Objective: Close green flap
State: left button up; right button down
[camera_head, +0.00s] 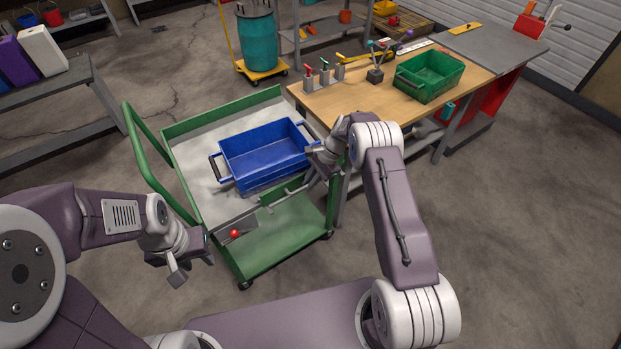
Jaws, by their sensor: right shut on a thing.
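The green cart (172,134) has a grey tray on top and a green lower shelf (285,238). Green walls line the tray's back and left; its near side looks low. I cannot tell for sure which green panel is the flap. A red knob (235,234) sits on a grey plate at the near left corner. A blue crate (262,152) with dark handles lies in the tray. My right gripper (316,154) is shut at the crate's near right corner, apparently on the crate; the contact is partly hidden. My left gripper (193,267) is open and empty, left of the cart's near corner.
A wooden workbench (352,101) with a green bin (428,76) stands close to the cart's right. A grey shelf (50,110) is at the left. A teal drum (257,42) on a yellow dolly stands behind. Floor is clear at the lower right.

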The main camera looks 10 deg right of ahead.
dwell(0.4)
jog(key=c, duration=1.8)
grip_release()
jog(key=v, duration=0.9)
jog(key=shift+w+a, duration=0.1)
